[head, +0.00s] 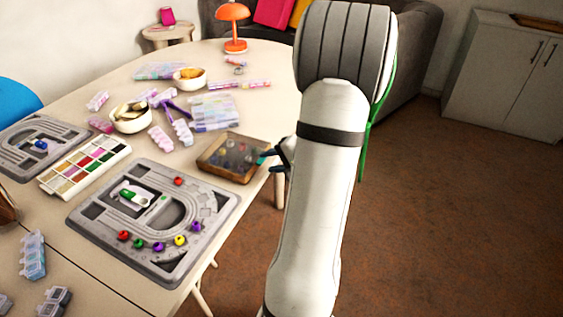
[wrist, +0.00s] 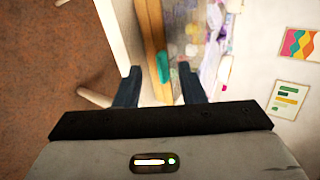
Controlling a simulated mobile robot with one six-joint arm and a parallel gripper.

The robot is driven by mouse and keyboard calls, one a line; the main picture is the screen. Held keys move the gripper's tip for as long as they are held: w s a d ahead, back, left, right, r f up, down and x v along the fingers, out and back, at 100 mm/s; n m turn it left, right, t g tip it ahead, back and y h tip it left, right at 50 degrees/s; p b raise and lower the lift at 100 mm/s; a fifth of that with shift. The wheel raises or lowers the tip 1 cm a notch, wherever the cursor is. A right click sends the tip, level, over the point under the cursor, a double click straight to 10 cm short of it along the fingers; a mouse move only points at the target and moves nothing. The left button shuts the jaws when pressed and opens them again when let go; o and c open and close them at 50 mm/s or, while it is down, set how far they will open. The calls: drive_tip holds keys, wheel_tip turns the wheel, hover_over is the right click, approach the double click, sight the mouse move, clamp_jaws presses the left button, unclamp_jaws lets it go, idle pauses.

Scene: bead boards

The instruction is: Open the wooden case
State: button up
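The wooden case (head: 205,164) lies near the right edge of the table, with dark wooden sides and a see-through top that looks closed. Coloured items show dimly inside. A teal tab (head: 265,156) sits on its right side, facing my gripper. My gripper (head: 278,160) is just right of the case, at about its height. In the wrist view, my gripper (wrist: 160,88) is open with nothing held. The teal tab (wrist: 161,68) appears between the two fingers, against the case's wooden side (wrist: 152,28). I cannot tell if the fingers touch it.
A grey bead board (head: 90,208) with coloured beads lies left of the case, near a paint tray (head: 85,166). A clear organizer (head: 213,112), bowls and bead boxes stand behind. An orange lamp (head: 233,25) is at the back. Open floor lies right of the table.

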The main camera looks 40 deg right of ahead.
drive_tip(key=shift+x, duration=1)
drive_tip(key=shift+s, duration=0.1)
drive_tip(key=shift+c, duration=0.2)
clamp_jaws()
drive_tip(key=r+p, duration=0.1)
drive_tip(key=r+g+p, duration=0.1)
drive_tip(key=p, duration=0.1)
drive_tip(key=shift+w+a+r, duration=0.1)
drive_tip(key=shift+w+r, duration=0.1)
drive_tip(key=shift+w+r+g+h+p, duration=0.3)
drive_tip(key=shift+r+g+p, duration=0.4)
drive_tip(key=shift+p, duration=0.65)
drive_tip(key=shift+s, duration=0.1)
drive_tip(key=shift+r, duration=0.1)
